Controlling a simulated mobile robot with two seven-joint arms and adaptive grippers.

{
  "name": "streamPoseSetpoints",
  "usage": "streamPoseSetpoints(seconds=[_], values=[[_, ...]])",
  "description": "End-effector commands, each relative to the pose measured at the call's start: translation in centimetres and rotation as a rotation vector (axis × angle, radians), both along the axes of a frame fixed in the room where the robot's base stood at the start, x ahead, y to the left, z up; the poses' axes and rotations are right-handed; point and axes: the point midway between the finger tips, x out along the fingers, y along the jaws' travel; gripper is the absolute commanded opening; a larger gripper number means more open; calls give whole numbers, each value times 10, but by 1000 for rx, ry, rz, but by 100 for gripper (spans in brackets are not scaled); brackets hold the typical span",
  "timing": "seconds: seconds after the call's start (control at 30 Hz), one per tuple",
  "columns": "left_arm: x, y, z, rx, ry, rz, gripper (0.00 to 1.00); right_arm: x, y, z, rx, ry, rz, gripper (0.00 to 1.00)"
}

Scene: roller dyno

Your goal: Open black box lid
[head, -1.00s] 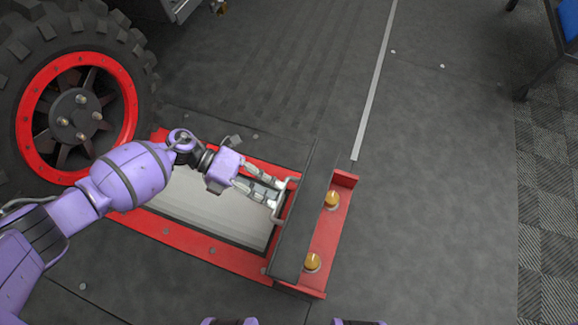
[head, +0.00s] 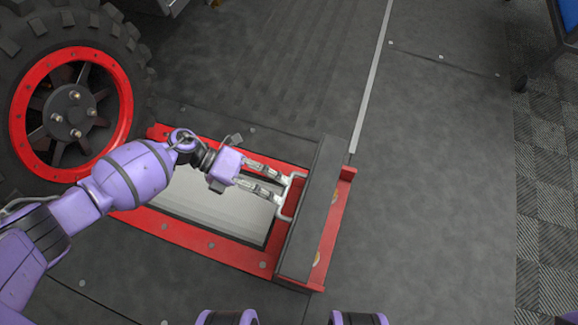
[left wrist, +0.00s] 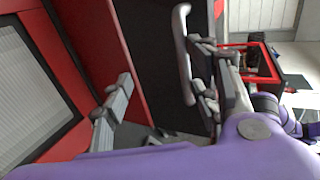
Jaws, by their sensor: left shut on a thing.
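The black box lid (head: 312,205) is a long dark panel with a light metal handle (head: 292,196) on its left side. It lies over the right end of the red frame and partly hides the amber knobs there. My left gripper (head: 281,187) is at the handle and shut on it. In the left wrist view, the handle (left wrist: 183,55) stands out from the dark lid (left wrist: 150,50), near the right finger of my gripper (left wrist: 163,90). Where the fingers touch the handle is hard to see.
The red frame (head: 200,240) around a grey roller plate (head: 215,210) lies left of the lid. A big tire with a red rim (head: 125,110) stands at upper left. The grey floor (head: 430,200) right of the lid is clear.

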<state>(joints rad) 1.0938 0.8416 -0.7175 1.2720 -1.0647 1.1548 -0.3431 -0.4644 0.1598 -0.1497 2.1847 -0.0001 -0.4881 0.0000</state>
Motion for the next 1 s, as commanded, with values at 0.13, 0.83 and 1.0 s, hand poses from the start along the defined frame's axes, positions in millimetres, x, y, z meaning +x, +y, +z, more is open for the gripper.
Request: streamPoseSetpoints(seconds=[0.13,0.83,1.0], values=[[-5,3,-9,17,4,0,34,-2,0,-1,0,5,-4,40],[29,95,47,4,-1,1,28,0,0,0,0,0,-1,40],[31,103,53,1,1,0,28,0,0,0,0,0,-1,40]])
